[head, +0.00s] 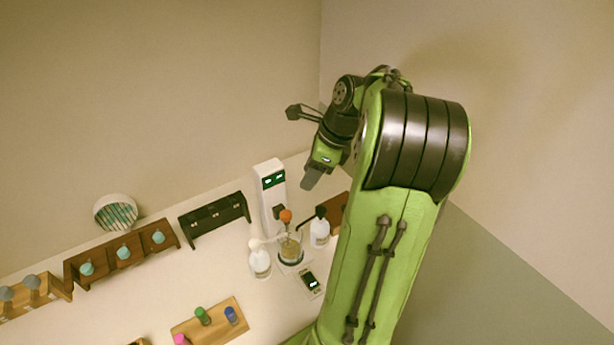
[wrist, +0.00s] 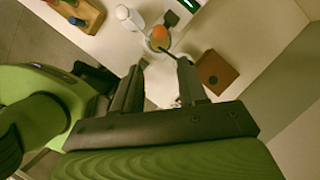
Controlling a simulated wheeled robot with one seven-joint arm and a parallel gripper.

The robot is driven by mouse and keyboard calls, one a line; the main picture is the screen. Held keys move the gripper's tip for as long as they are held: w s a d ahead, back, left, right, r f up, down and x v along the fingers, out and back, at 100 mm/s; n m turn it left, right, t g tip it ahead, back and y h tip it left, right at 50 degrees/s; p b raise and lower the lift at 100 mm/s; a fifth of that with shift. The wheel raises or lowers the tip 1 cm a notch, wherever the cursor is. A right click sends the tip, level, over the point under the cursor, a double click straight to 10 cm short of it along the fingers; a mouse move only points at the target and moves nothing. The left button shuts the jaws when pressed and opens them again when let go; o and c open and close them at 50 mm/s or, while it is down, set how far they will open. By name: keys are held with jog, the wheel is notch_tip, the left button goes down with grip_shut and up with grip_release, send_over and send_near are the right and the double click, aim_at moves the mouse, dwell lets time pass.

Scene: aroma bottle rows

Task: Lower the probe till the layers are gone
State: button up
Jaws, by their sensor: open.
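A white probe stand (head: 268,196) with a green display stands at the back of the table. An orange knob (head: 286,215) is at its front, above a glass beaker (head: 290,249) with brownish content. Whether layers show in the beaker is too small to tell. In the wrist view the orange knob (wrist: 159,34) is seen beyond my fingers. My gripper (head: 311,180) is raised above and to the right of the stand, apart from it. In the wrist view my gripper (wrist: 160,75) has its two fingers spread with nothing between them.
White bottles (head: 260,262) (head: 320,231) flank the beaker. A small device with a display (head: 311,283) lies in front. Wooden racks (head: 122,253) and a dark rack (head: 214,216) line the back left. A wooden tray with coloured vials (head: 210,322) is at front. A brown block (wrist: 216,73) is at right.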

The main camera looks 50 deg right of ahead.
aim_at(286, 213)
jog(key=n, duration=0.2)
jog(key=n+b, duration=0.1)
jog(key=n, duration=0.1)
jog(key=w+a+n, duration=0.1)
jog(key=n, duration=0.1)
jog(key=shift+f+h+b, duration=0.3)
jog(key=shift+f, duration=0.05)
jog(key=c, duration=0.5)
jog(key=n, duration=0.2)
jog(key=n+b, duration=0.1)
jog(key=n, duration=0.1)
jog(key=shift+w+a+g+h, duration=0.2)
jog(key=shift+a+g+h, duration=0.1)
jog(key=shift+a, duration=0.05)
grip_shut()
jog(key=w+f+n+b, duration=0.1)
jog(key=f+n, duration=0.2)
jog(key=n, duration=0.2)
jog(key=w+a+f+n+h+b, duration=0.1)
jog(key=f+n+b, duration=0.1)
jog(key=f+n, duration=0.2)
jog(key=w+f+n+b, duration=0.1)
jog(key=f+n, duration=0.3)
jog(key=n, duration=0.3)
jog(key=shift+w+a+f+h, duration=0.2)
jog(key=shift+w+a+h, duration=0.1)
jog(key=shift+f, duration=0.25)
